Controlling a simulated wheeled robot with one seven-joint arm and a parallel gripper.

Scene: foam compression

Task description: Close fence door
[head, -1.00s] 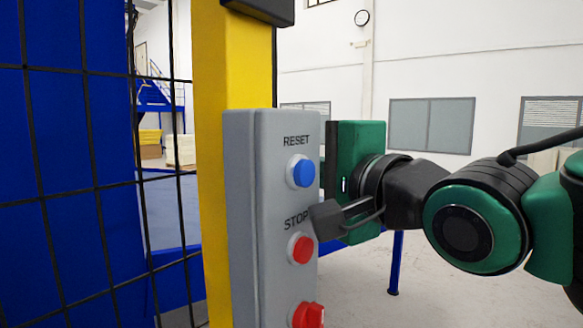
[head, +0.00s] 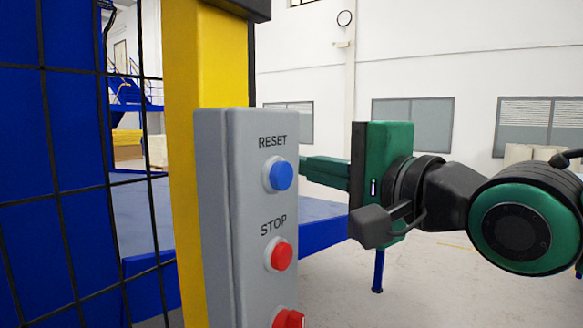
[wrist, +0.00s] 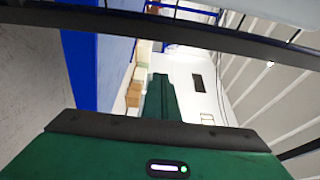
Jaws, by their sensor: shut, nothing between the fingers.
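A black wire-mesh fence panel (head: 75,200) fills the left of the head view beside a yellow post (head: 180,150). I cannot tell whether this panel is the door or a fixed part. My gripper (head: 308,168) is to the right of the post and beyond the grey button box. Its green fingers are shut and empty, pointing left, with the tips at or behind the box's edge. In the wrist view the shut fingers (wrist: 160,85) point up the picture. A dark bar (wrist: 180,38) crosses beyond them; whether it belongs to the door is unclear.
The grey button box (head: 245,220) on the post carries a blue RESET button (head: 279,176) and red STOP button (head: 279,256), close to my gripper. A blue-edged platform (head: 320,235) stands behind. Open floor (head: 450,280) lies to the right.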

